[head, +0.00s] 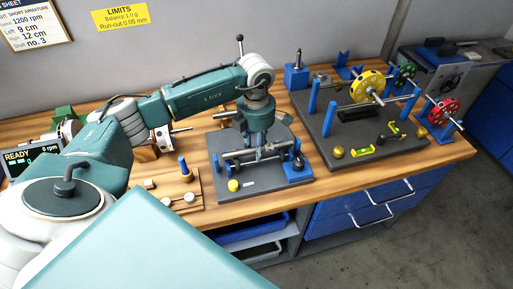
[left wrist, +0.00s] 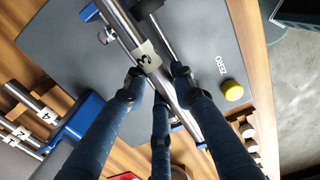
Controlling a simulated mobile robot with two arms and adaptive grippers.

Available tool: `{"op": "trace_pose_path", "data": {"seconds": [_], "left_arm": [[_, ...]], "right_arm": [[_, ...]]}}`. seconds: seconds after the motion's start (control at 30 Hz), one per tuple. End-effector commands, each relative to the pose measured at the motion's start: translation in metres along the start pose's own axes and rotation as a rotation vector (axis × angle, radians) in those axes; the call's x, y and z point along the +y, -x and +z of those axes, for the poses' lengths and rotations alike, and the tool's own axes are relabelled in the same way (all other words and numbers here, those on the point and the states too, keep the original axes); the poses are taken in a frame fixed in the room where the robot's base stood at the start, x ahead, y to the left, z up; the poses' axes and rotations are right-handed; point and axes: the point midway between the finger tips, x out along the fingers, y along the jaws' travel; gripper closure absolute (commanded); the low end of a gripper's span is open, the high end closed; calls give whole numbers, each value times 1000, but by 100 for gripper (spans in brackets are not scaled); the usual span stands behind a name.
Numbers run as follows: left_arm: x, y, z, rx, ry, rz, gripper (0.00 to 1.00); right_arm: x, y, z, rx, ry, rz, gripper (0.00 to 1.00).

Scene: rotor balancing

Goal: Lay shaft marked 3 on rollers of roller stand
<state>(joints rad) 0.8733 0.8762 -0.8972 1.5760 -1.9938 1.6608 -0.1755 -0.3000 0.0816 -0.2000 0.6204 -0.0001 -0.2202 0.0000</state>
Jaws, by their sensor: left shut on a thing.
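My left gripper (head: 262,152) points down over the grey base plate (head: 222,168) of the roller stand. In the left wrist view its dark fingers (left wrist: 155,80) are closed around a silver shaft (left wrist: 121,22), which carries a white tag with a 3 (left wrist: 148,57). The shaft also shows in the head view (head: 238,155), roughly level above the plate. The fingers hide its middle. I cannot tell whether it touches the rollers. The plate has a yellow button (head: 233,185) marked ZERO and a blue block (head: 297,170). My right gripper is out of view.
Shafts, one tagged 4 (left wrist: 45,116), lie beside the plate. A small wooden board (head: 191,204) with a blue-topped post stands left. Right is a larger dark plate (head: 405,152) with blue posts, a yellow disc (head: 371,82) and a level. Drawers lie below the bench front.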

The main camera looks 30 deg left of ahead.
Motion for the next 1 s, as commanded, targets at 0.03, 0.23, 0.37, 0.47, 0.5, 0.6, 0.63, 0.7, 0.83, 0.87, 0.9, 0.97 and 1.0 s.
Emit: {"op": "trace_pose_path", "data": {"seconds": [0.03,0.23,0.37,0.47,0.5,0.6,0.63,0.7,0.83,0.87,0.9,0.97,1.0], "left_arm": [[1,0,1,-3,1,2,100],[1,-3,1,-3,1,2,100],[1,-4,1,-3,1,2,100],[1,-6,1,-3,1,2,100],[1,-6,1,-3,1,2,100],[1,-6,1,-3,1,1,59],[1,-6,0,-2,1,1,53],[0,-6,0,-2,0,1,53],[0,-7,0,-1,0,1,53],[0,-8,-1,2,0,-1,55],[0,-8,-1,2,0,-1,56],[0,-8,0,2,0,-1,56],[0,-8,0,1,0,-1,56]], "right_arm": [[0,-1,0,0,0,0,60],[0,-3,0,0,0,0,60],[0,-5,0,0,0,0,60],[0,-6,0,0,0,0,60],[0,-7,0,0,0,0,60],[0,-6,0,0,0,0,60],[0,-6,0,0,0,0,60],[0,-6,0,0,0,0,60],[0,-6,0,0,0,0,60],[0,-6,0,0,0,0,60],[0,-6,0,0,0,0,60],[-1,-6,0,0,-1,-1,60],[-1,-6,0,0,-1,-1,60]]}}
